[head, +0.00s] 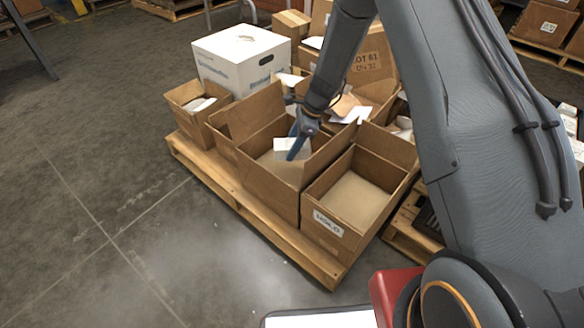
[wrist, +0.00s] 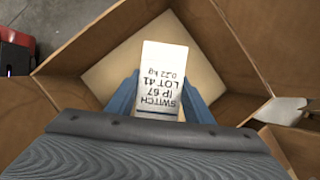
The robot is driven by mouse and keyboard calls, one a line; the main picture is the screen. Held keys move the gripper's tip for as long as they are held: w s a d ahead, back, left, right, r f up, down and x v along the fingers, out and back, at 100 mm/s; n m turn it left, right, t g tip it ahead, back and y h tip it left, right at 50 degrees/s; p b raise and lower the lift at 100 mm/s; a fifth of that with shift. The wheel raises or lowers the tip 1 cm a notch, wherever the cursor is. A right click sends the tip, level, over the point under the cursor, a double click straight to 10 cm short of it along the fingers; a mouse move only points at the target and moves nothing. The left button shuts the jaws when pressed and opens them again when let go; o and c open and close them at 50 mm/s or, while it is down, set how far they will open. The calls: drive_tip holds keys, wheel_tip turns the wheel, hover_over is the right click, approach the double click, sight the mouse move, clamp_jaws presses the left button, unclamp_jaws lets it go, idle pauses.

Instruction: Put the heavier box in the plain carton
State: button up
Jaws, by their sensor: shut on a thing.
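My gripper (head: 298,143) is shut on a small white box (wrist: 161,82). Its label reads "SWITCH IP 67 LOT 41 0.22 kg", upside down in the wrist view. In the head view the white box (head: 284,147) shows within the opening of the middle brown carton (head: 270,190), whose visible outside carries no label. The wrist view shows this carton's bare floor (wrist: 203,70) beyond the box and its walls around it. I cannot tell how high the box is above that floor. I cannot make out a second box to compare its weight.
A brown carton with a white label (head: 328,224) stands open and empty at the front right. A small open carton (head: 192,115) holds papers at the left. A white lidded box (head: 240,62) stands behind. All share a wooden pallet (head: 225,187). The floor at left is clear.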

wheel_tip(320, 180, down, 8)
drive_tip(key=shift+r+b, duration=0.1)
drive_tip(key=shift+b, duration=1.1)
drive_tip(key=o, duration=1.2)
drive_tip(key=shift+f, duration=0.2)
drive_tip(key=shift+r, duration=0.1)
